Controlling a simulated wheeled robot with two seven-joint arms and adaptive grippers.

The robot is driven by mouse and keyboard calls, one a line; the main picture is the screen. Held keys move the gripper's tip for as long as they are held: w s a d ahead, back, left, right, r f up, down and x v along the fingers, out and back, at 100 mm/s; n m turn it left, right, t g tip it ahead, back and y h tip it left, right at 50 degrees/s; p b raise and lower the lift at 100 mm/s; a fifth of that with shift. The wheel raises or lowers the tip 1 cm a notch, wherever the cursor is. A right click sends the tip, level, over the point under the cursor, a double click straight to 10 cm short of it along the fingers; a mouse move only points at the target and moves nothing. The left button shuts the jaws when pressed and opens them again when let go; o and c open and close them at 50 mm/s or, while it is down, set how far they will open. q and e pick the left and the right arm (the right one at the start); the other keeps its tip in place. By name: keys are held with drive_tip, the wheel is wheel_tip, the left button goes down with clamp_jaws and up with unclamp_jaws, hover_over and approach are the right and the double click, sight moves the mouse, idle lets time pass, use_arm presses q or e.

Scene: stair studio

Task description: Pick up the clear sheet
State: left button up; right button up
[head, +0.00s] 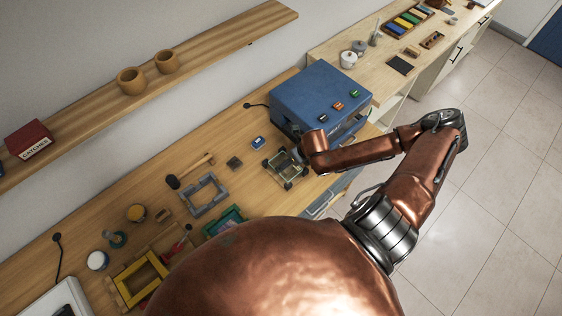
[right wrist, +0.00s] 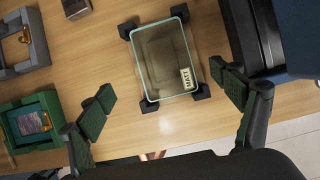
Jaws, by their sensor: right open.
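The clear sheet (right wrist: 163,60) is a rectangular glass-like pane with pale green edges. A small tag reading "MATT" lies at its lower right corner in the right wrist view. It rests on black blocks at its corners, above the wooden bench, and also shows in the head view (head: 284,170), partly covered by my right wrist. My right gripper (right wrist: 163,83) is open and empty, with its dark green ridged fingers on either side of the sheet's near end and apart from it. In the head view my right gripper (head: 298,158) is mostly hidden. My left gripper is out of view.
A blue box machine (head: 318,92) with coloured switches stands just behind and right of the sheet. A grey frame (head: 204,196), a green tray (head: 222,222) and a yellow frame (head: 141,279) lie to the left. A small dark block (head: 234,162) is nearby.

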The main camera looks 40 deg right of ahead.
drive_tip(key=shift+w+d+f, duration=0.2)
drive_tip(key=shift+f, duration=0.05)
drive_tip(key=shift+x, duration=0.9)
drive_tip(key=shift+s+p+x, duration=0.15)
drive_tip(key=shift+p+x, duration=0.25)
drive_tip(key=shift+x, duration=0.9)
drive_tip(key=shift+s+p+x, duration=0.15)
drive_tip(key=shift+p+x, duration=0.2)
drive_tip(key=shift+x, duration=1)
drive_tip(key=shift+f, duration=0.1)
drive_tip(key=shift+c, duration=0.6)
drive_tip(key=c, duration=1.2)
